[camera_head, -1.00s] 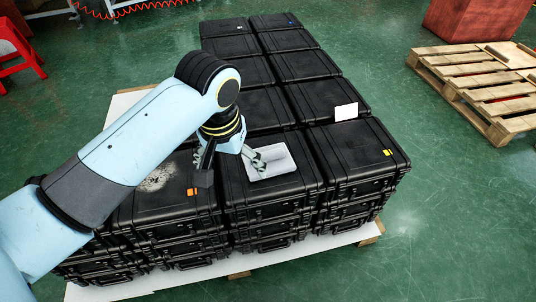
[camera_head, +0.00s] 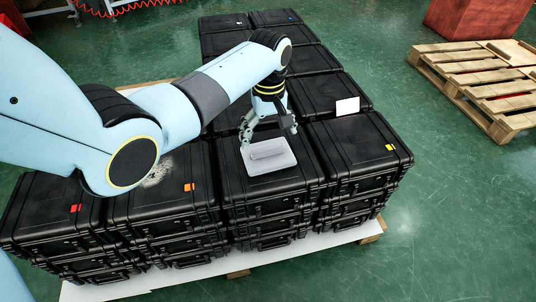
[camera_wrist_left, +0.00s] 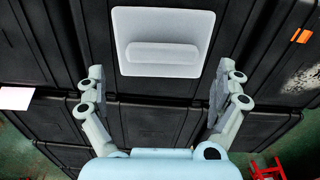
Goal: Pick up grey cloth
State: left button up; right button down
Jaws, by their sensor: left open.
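The grey cloth (camera_head: 284,162) lies flat on top of a black case, near its front. It looks like a pale grey square with a rolled ridge across it, and it also shows in the left wrist view (camera_wrist_left: 163,22). My left gripper (camera_head: 268,132) is open and empty over the far edge of the cloth. In the left wrist view its two fingers (camera_wrist_left: 160,78) are spread wide, with the cloth between and beyond their tips. I cannot tell whether a finger touches the cloth. My right gripper is in neither view.
Stacked black cases (camera_head: 358,150) fill a pallet, several with coloured tags. A pale dusty patch (camera_head: 158,174) marks a case to the left. Green floor lies to the right, before a wooden pallet (camera_head: 470,78).

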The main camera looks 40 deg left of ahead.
aim_at(268, 147)
pick_arm(q)
jog(key=f, duration=0.1)
jog(key=f+b, duration=0.1)
jog(key=f, duration=0.1)
jog(key=f+b, duration=0.1)
jog(key=shift+s+f, duration=0.2)
jog(key=shift+s, duration=0.05)
jog(key=shift+f, duration=0.3)
jog(key=shift+w, duration=0.1)
jog(key=shift+r, duration=0.1)
jog(key=c, duration=0.9)
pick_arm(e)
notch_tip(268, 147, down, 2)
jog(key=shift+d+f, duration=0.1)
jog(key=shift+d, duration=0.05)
pick_arm(q)
jog(key=shift+r, duration=0.1)
